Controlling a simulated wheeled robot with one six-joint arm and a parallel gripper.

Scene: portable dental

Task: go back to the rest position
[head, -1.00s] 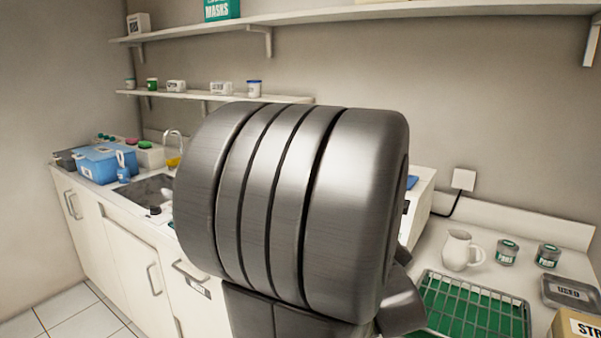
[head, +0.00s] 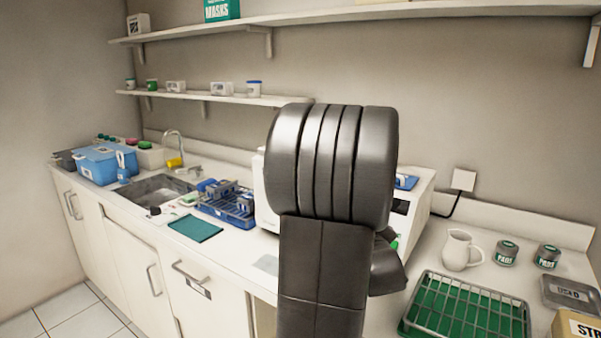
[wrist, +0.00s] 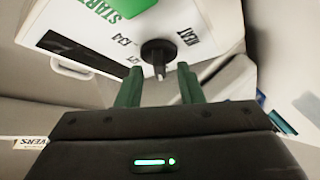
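Beyond the fingers is a white machine (wrist: 205,30) with a green START button (wrist: 133,6), a black dial (wrist: 158,50) and a dark window slot (wrist: 80,52). The fingers look apart from the machine. In the head view my dark arm stands upright in the middle and hides most of the same white machine (head: 421,210). My gripper cannot be made out there.
A green tray with a wire rack (head: 470,305) stands at the front right, near a white jug (head: 459,250) and two labelled jars. A blue rack (head: 225,212), green mat (head: 195,228) and sink (head: 155,190) are on the left. Shelves run above the counter.

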